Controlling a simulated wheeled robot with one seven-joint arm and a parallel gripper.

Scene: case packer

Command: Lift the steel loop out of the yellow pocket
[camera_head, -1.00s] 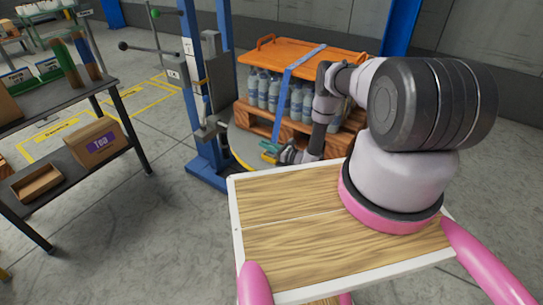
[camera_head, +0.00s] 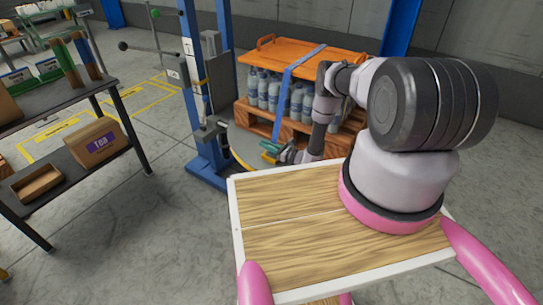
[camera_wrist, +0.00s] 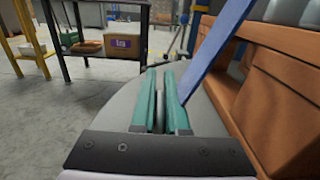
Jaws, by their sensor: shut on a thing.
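My gripper (camera_head: 272,149) is at the near left foot of the loaded pallet, beside the lower end of a blue strap (camera_head: 287,95). In the wrist view its two teal fingers (camera_wrist: 162,100) are close together with a narrow grey gap between them. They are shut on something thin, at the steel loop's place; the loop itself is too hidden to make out. A small yellow part, the pocket (camera_head: 269,157), shows just below the fingertips in the head view. The strap (camera_wrist: 215,62) rises just right of the fingers in the wrist view.
The wooden pallet (camera_head: 262,127) carries bottles (camera_head: 273,94) under an orange cover (camera_head: 300,57). A blue mast (camera_head: 190,70) with a grey carriage stands left of it. A shelf with a Tea box (camera_head: 97,145) stands at far left. Floor between is clear.

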